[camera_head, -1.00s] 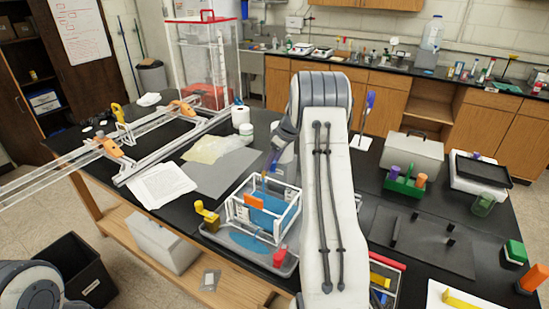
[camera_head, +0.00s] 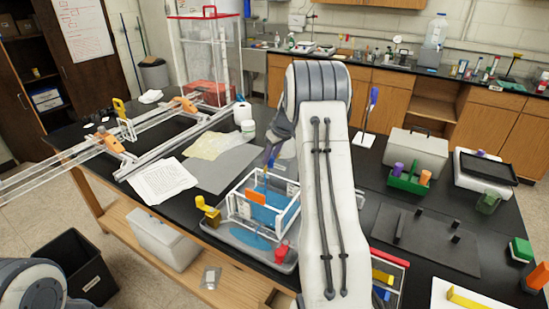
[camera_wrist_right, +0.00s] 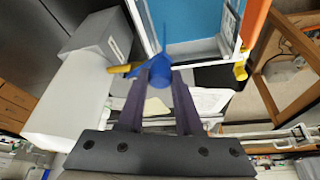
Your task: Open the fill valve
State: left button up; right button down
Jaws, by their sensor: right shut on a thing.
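A clear tank with a white frame (camera_head: 238,222) stands in a grey tray (camera_head: 284,266) on the black bench. Blue shows inside the tank and in the tray, and an orange panel (camera_head: 256,198) stands in the tank. A blue handle (camera_wrist_right: 160,69) beside the tank's edge sits between my right gripper's dark fingers (camera_wrist_right: 158,80), which are shut on it. In the head view my right gripper (camera_head: 272,160) is at the tank's far side, partly hidden by my arm. A yellow handle (camera_head: 207,210) and a red handle (camera_head: 281,253) stand around the tray. My left gripper is out of view.
Papers (camera_head: 161,181) and a clear rail frame (camera_head: 150,141) lie left of the tank. A green caddy (camera_head: 407,181), a dark plate (camera_head: 430,240) and a grey case (camera_head: 414,152) are to the right. A black bin (camera_head: 72,262) stands on the floor.

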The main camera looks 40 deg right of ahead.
jog(key=c, duration=0.6)
grip_release()
